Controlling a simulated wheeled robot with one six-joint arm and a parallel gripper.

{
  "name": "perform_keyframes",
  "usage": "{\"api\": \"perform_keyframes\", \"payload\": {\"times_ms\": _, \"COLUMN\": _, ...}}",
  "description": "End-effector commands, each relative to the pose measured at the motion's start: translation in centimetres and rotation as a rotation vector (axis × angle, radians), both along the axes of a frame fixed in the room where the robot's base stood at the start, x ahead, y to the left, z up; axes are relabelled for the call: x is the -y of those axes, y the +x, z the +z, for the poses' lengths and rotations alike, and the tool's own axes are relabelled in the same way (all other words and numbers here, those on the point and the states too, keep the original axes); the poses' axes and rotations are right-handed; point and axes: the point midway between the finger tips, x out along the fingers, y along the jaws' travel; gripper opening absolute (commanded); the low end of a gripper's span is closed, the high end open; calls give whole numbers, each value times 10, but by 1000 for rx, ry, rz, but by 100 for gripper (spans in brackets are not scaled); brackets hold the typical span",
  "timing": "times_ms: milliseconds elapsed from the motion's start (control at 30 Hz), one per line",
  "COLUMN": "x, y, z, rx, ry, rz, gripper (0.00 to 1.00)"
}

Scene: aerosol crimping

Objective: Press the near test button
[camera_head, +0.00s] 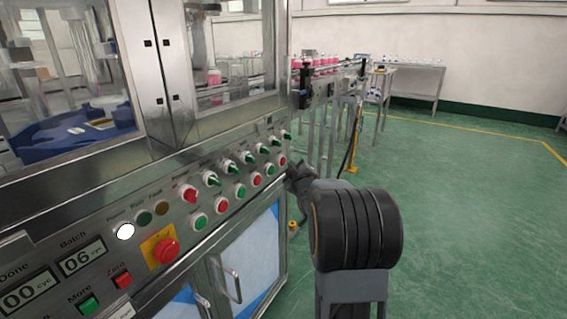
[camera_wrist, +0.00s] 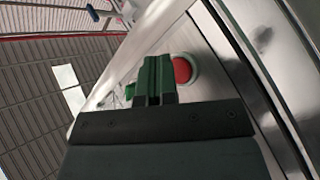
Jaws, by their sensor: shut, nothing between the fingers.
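The control panel (camera_head: 150,205) on the machine front carries a row of small round green and red buttons under a row of selector switches (camera_head: 231,167). The button labels are too small to read, so I cannot tell which one is the near test button. My gripper (camera_head: 294,172) is at the far right end of the panel, close to the last red button (camera_head: 281,160). In the wrist view my gripper (camera_wrist: 157,62) has its green fingers together and empty. A red button (camera_wrist: 183,70) with a pale ring shows just right of the fingertips. Contact cannot be judged.
A red mushroom button (camera_head: 166,250) on a yellow plate, a lit white lamp (camera_head: 125,231) and counter displays (camera_head: 82,258) are on the panel's near part. A cabinet door handle (camera_head: 232,280) sticks out below. Green floor (camera_head: 460,200) is clear to the right.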

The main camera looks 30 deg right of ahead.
Motion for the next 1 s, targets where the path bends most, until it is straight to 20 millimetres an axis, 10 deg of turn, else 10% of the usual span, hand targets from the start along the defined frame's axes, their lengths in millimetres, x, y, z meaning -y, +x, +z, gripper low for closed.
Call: {"api": "perform_keyframes", "payload": {"times_ms": 1000, "x": -4, "y": 8, "z": 0, "rx": 0, "ry": 0, "rz": 0, "gripper": 0}}
